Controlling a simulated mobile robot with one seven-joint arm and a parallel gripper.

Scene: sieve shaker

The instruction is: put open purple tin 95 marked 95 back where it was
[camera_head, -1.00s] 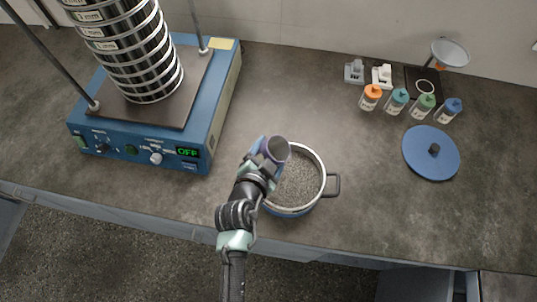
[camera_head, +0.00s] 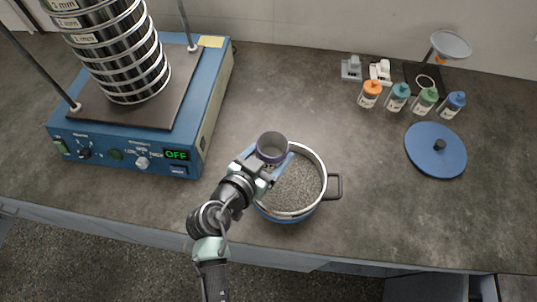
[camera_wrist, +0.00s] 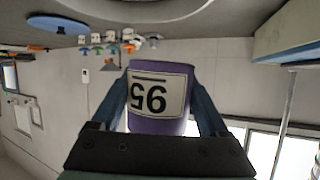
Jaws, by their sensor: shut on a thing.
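The open purple tin 95 (camera_head: 271,148) is held over the left part of the blue pot's rim, its open mouth tilted up toward the head camera. In the wrist view the tin (camera_wrist: 172,122) shows a white label reading 95, upside down in the picture. My gripper (camera_head: 270,165) is shut on the tin, with one finger on each side; the fingers also show in the wrist view (camera_wrist: 160,105). The blue pot (camera_head: 325,160) stands below, uncovered, with grey grains inside. The tin's inside looks dark, and I cannot tell whether anything is in it.
A blue sieve shaker (camera_head: 206,115) with a stack of sieves (camera_head: 130,65) and upright rods stands left, its display reading OFF. A blue lid (camera_head: 435,150), several bottles (camera_head: 397,97) and a funnel stand (camera_head: 450,46) are at right. The counter between shaker and bottles is clear.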

